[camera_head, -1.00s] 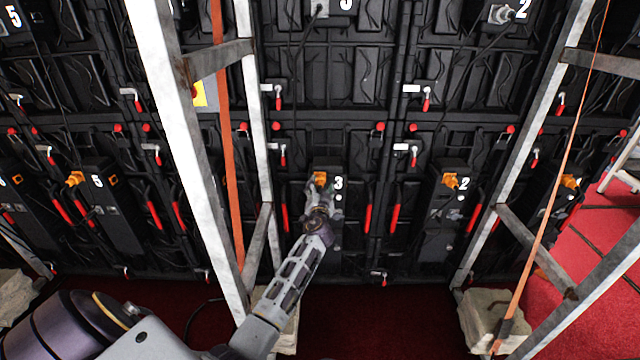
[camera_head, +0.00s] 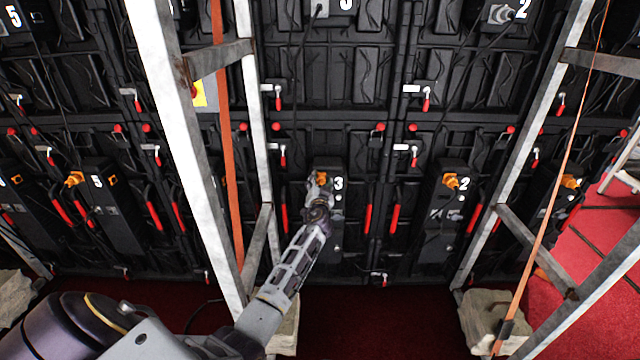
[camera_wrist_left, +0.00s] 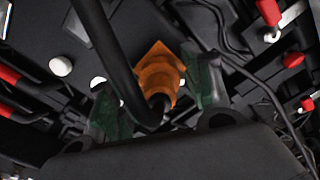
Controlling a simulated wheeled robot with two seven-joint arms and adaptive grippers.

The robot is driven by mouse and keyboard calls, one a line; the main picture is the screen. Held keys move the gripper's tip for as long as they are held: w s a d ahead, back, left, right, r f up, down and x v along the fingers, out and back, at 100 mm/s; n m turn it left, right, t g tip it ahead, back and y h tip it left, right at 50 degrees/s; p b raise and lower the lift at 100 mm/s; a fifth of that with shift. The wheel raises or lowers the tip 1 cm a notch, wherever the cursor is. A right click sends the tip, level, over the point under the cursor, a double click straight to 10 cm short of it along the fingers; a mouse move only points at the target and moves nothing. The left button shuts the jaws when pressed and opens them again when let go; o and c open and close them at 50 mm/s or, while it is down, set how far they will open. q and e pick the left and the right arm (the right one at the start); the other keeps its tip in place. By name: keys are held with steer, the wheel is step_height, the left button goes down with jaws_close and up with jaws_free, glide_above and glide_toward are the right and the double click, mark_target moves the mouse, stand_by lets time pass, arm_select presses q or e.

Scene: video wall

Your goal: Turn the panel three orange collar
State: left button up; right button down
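The orange collar of panel three (camera_head: 323,178) shows beside the white number 3 in the head view, partly covered by my left gripper (camera_head: 317,184). In the left wrist view the orange collar (camera_wrist_left: 160,74) is in the middle, with a black cable running out of it. My left gripper (camera_wrist_left: 155,98) has its green-padded fingers apart, one on each side of the collar. The left finger stands clear of it; the right finger is close, and I cannot tell whether it touches. My right gripper is not in view.
White metal frame posts (camera_head: 188,150) stand left and right of panel three, with an orange strap (camera_head: 226,150) on the left. Red-handled latches (camera_head: 368,217) flank the panel. Panel two's orange connector (camera_head: 450,181) is to the right. Red carpet (camera_head: 380,320) lies below.

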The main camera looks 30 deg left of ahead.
arm_select(q)
steer(key=c, duration=0.7)
steer(key=shift+m, duration=2.5)
steer(key=m, duration=0.2)
steer(key=shift+m+p, duration=0.4)
steer(key=shift+m, duration=0.6)
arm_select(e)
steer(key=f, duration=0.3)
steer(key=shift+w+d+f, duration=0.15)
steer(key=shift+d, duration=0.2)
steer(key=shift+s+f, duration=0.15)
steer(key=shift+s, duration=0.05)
